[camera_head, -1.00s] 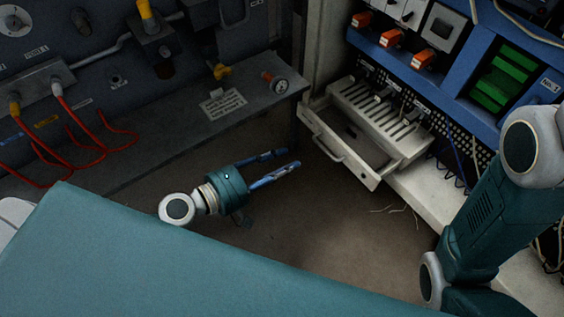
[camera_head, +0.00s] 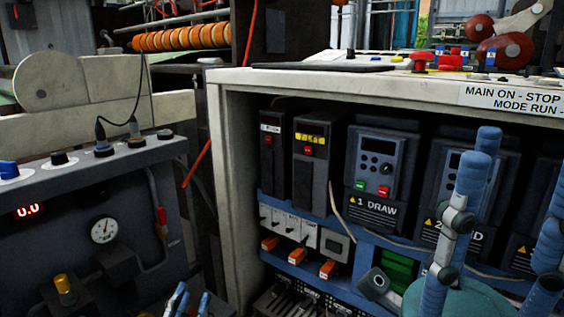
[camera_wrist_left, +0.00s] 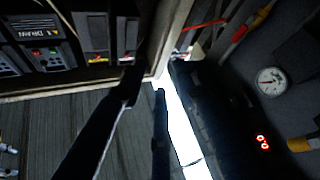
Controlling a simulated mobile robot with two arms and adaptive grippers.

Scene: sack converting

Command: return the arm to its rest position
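My left gripper (camera_head: 190,299) shows only its blue fingertips at the bottom edge of the head view, a little apart, below the grey panel. In the left wrist view, the left gripper (camera_wrist_left: 146,90) has two dark fingers standing apart with nothing between them. My right gripper (camera_head: 508,205) is large at the right of the head view, in front of the drive cabinet. Its blue jointed fingers point up, spread and empty, above a teal palm at the lower edge. The rest of both arms is out of view.
The drive cabinet (camera_head: 229,180) with a pale frame and several drive units fills the right. A grey panel (camera_head: 60,235) with a gauge (camera_head: 104,229) and a red 0.0 display (camera_head: 27,211) stands left. A control desk top (camera_head: 380,82) with a red knob lies above the cabinet.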

